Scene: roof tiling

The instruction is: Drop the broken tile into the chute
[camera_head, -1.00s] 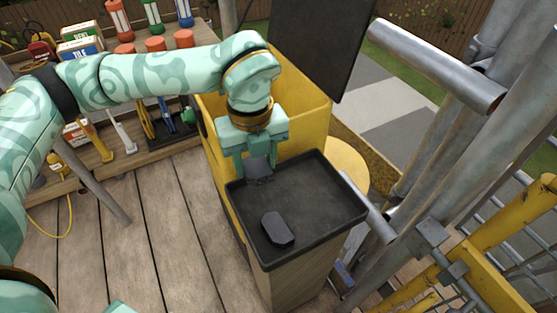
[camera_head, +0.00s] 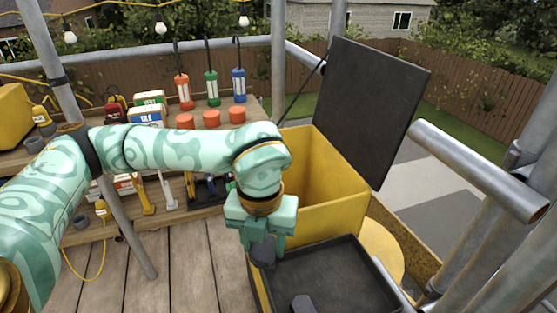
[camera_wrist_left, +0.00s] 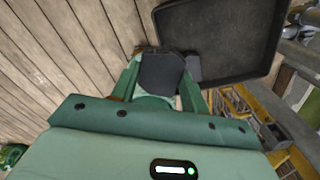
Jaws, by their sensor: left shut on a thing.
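My left gripper (camera_head: 262,242) is shut on a dark grey broken tile piece (camera_head: 263,255), held at the left corner of the black tray (camera_head: 340,268). The piece also shows between the fingers in the left wrist view (camera_wrist_left: 161,73). A second dark piece (camera_head: 303,304) lies in the tray, partly cut off by the frame's bottom edge. The yellow chute (camera_head: 328,215) stands open just behind the tray, its black lid (camera_head: 368,110) raised. The gripper is in front and to the left of the chute's mouth. My right gripper is out of view.
A shelf behind on the left holds boxes, tools and red, green and blue lamps (camera_head: 211,88). A thick grey metal pipe (camera_head: 480,172) and scaffold poles stand at the right. The wooden deck (camera_head: 190,265) at the left front is clear.

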